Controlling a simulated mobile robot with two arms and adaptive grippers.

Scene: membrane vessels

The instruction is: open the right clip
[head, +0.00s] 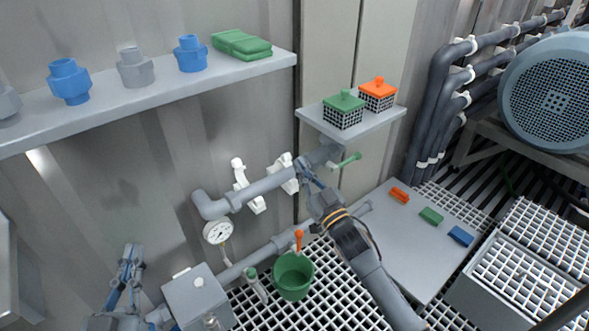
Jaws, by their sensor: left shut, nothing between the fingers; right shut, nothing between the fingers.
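A grey pipe runs along the wall with two white clips on it. The left clip (241,175) has a white lever standing up above the pipe. The right clip (287,173) sits further right on the pipe; its right side is partly hidden by my gripper, and I cannot tell whether it is open. My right gripper (302,167) is shut and empty, its tips right beside the right clip; I cannot tell whether they touch it. My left gripper (132,251) is shut and empty at the lower left, well away from the clips.
A pressure gauge (217,232) hangs below the pipe. A green bucket (293,278) stands on the grating below. A long shelf (150,98) and a small shelf (375,124) with caged baskets are above.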

